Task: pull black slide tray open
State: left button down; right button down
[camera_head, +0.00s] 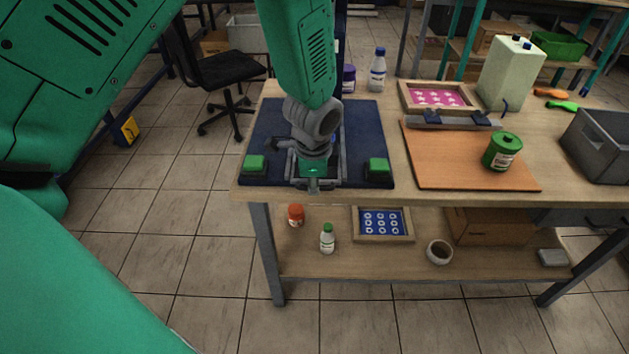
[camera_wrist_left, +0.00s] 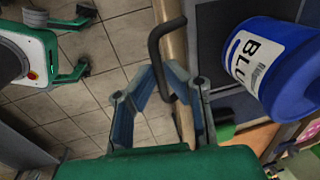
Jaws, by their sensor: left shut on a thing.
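My left gripper (camera_head: 314,178) is at the front edge of the dark base (camera_head: 262,125) on the table, between its two green blocks (camera_head: 255,164). In the left wrist view, the grey-blue fingers of my left gripper (camera_wrist_left: 168,95) are around the lower end of a dark bent handle (camera_wrist_left: 153,45) and shut on it. The handle stands at the table edge. The black slide tray is mostly hidden behind my arm and hand, so how far it is out cannot be told.
A blue labelled jar (camera_wrist_left: 262,62) is close beside the gripper in the wrist view. An orange board (camera_head: 455,165) with a green jar (camera_head: 502,152), a pink-printed frame (camera_head: 438,96) and a grey bin (camera_head: 597,145) are to the right. Floor in front is clear.

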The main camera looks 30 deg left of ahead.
pick_arm(q)
jog(key=shift+w, duration=0.15)
jog(key=c, duration=1.6)
grip_release()
jog(key=shift+c, duration=0.2)
jog(key=shift+d, duration=0.15)
notch_tip(320, 180, up, 12)
jog(key=s+d, duration=0.1)
jog(key=shift+s+f, duration=0.15)
jog(key=shift+s, duration=0.25)
jog(key=s+d+f+n+h, duration=0.1)
jog(key=s+f+n, duration=0.2)
jog(key=s+f, duration=0.35)
jog(key=s+f+n, duration=0.2)
jog(key=s+f, duration=0.2)
jog(key=f, duration=0.6)
jog(key=s+a+f+n+g, duration=0.1)
jog(key=s+f+n, duration=0.5)
jog(key=s, duration=0.8)
notch_tip(320, 180, down, 3)
jog(key=shift+s+f, duration=0.1)
jog(key=shift+s, duration=0.2)
